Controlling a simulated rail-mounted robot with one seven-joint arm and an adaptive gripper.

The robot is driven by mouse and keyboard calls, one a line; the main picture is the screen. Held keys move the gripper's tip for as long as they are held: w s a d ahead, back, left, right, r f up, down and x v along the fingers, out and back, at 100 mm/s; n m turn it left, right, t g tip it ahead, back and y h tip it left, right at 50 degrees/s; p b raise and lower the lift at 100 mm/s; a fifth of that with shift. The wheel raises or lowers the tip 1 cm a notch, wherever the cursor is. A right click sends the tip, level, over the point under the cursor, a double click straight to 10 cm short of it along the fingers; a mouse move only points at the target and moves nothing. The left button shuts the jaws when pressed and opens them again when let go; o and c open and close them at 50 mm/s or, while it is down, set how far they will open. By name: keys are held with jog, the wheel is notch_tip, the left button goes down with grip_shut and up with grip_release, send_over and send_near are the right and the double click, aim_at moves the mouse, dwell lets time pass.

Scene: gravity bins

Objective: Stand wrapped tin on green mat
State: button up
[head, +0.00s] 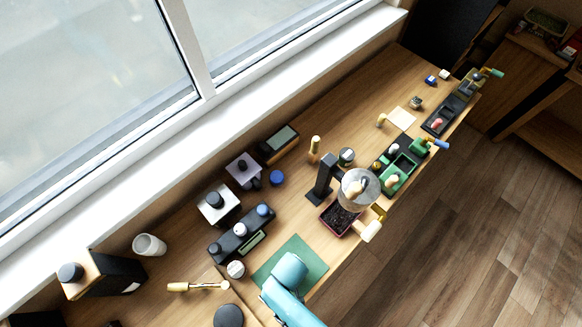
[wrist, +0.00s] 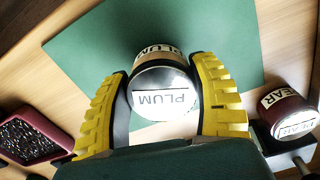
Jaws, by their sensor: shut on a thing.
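The tin (wrist: 163,92) has a pale metal lid marked PLUM and a tan band with a PLUM label around its side. In the wrist view my gripper (wrist: 163,98) is shut on it, with a yellow ribbed finger on each side. The tin appears over the green mat (wrist: 100,60), lid toward the camera. I cannot tell whether its base touches the mat. In the head view the green mat (head: 312,258) lies on the bench, partly covered by my teal arm, which hides the gripper and tin.
A dark red tin marked PEAR (wrist: 287,108) stands beside the mat; its white lid shows in the head view (head: 236,269). A dark red tray of granules (wrist: 30,135) lies on the other side. A wooden-handled tool (head: 195,287) and a black block with knobs (head: 241,231) are nearby.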

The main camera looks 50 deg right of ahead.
jog(key=shift+f, duration=0.45)
jog(key=o, duration=1.3)
notch_tip(320, 180, up, 12)
jog(key=shift+r, duration=0.1)
